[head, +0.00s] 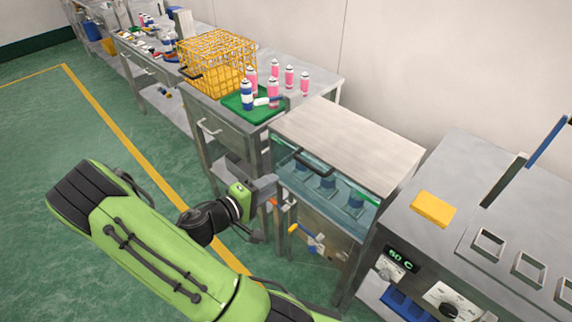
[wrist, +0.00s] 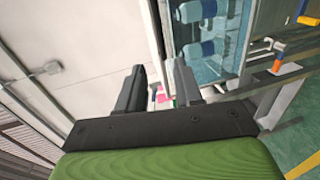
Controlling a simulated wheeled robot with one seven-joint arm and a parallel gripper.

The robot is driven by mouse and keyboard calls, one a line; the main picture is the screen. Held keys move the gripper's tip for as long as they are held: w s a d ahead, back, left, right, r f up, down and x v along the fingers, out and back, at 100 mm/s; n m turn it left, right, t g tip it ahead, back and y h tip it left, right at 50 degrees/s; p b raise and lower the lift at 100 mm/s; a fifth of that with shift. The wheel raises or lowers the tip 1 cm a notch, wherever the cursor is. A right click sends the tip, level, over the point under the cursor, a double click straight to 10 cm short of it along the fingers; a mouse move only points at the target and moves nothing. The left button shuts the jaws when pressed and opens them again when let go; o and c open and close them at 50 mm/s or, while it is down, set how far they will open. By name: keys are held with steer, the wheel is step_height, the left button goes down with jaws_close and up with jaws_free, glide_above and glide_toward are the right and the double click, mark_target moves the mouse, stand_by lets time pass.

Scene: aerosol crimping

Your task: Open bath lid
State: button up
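The bath (head: 330,225) is a metal tank with a clear blue-green front, through which several blue pieces show. Its pale flat lid (head: 345,140) lies level across the top. A dark bar handle (head: 313,164) sits at the lid's front side. My gripper (head: 272,190) is in front of the bath's left corner, lower than the handle and apart from it. In the wrist view my gripper (wrist: 158,85) has its two dark fingers spread, with nothing between them. The bath's blue front (wrist: 222,35) shows beyond the right finger; the handle cannot be made out there.
Left of the bath, a bench carries a green tray (head: 240,104), pink and blue cans (head: 273,92) and a yellow wire basket (head: 215,60). At right, a metal unit has a yellow block (head: 433,209) and a display (head: 398,258). Open green floor lies at left.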

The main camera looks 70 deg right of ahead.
mark_target(307, 163)
steer(key=x, duration=1.5)
steer(key=shift+s+d, duration=0.3)
steer(key=shift+d, duration=0.05)
steer(key=shift+c, duration=0.2)
jaws_close()
